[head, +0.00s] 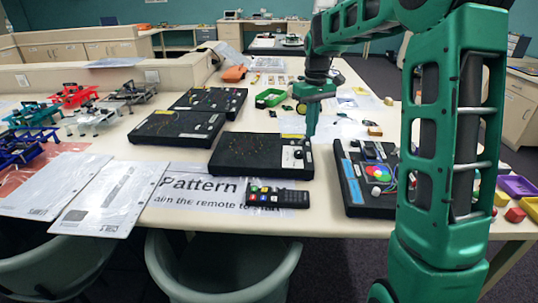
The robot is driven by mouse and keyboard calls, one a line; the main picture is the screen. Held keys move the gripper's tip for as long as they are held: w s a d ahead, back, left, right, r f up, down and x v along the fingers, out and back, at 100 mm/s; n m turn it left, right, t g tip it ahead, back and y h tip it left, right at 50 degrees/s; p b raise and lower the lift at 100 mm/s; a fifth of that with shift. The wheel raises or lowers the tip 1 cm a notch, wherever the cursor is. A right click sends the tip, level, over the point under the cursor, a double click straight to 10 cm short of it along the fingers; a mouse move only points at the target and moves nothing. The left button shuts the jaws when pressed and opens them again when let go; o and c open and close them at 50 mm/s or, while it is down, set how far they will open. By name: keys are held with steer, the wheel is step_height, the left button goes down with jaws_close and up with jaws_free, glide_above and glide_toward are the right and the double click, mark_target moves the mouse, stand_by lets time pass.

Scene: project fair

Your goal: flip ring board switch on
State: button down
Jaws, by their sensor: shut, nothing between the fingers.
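The ring board (240,166) is a black box with a ring of small lights on its top, lying on the long table. A light panel with small dark controls (298,155) is at its right end; I cannot make out the switch's position at this size. My gripper (311,134) is shut and empty, pointing down just above or behind the right end of the board. I cannot tell whether it touches the board.
Two more black boards (175,128) lie behind and left. A black remote (277,197) lies on the printed sheet (190,188) in front. A board with a coloured disc (364,200) stands right. A green tray (270,98) is behind. Chairs (225,265) stand at the front edge.

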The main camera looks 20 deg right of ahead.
mark_target(305, 143)
steer(key=shift+f, duration=1.45)
steer(key=shift+w+a, duration=0.3)
steer(key=shift+a, duration=0.35)
stand_by(0.3)
step_height(305, 143, up, 7)
steer(key=shift+s+d, duration=0.15)
steer(key=shift+d, duration=0.2)
stand_by(0.6)
stand_by(0.3)
